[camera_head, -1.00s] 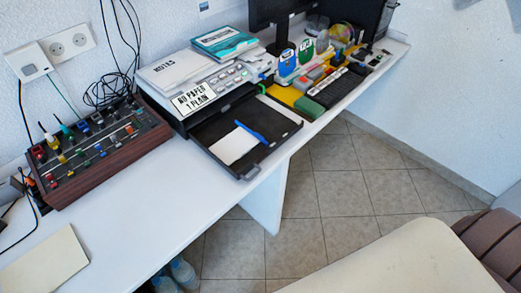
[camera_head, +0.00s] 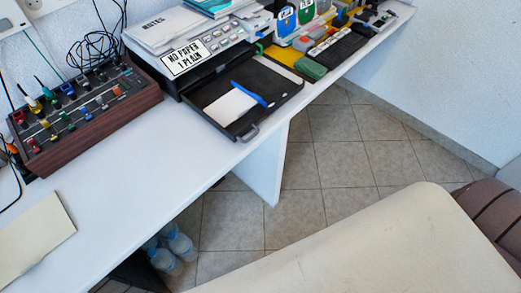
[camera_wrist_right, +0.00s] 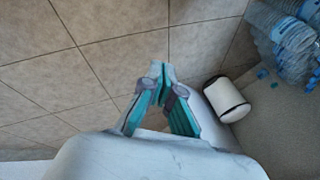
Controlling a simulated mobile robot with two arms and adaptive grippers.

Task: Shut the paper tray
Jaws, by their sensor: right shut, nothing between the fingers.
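The black paper tray (camera_head: 278,97) is pulled out from the front of the printer (camera_head: 193,57) on the white desk. It holds a white paper (camera_head: 229,106) and a blue strip (camera_head: 249,94). A handle (camera_head: 249,134) shows at its front edge. A sign reading "NO PAPER 1 PLAIN" (camera_head: 186,59) is on the printer. In the right wrist view, my right gripper (camera_wrist_right: 160,72) is shut and empty above the tiled floor, with no tray in that view. My left gripper is not in view.
A wooden box with coloured knobs (camera_head: 82,115) stands left of the printer. A green block (camera_head: 310,69) and a dark keyboard-like item (camera_head: 337,47) lie right of the tray.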

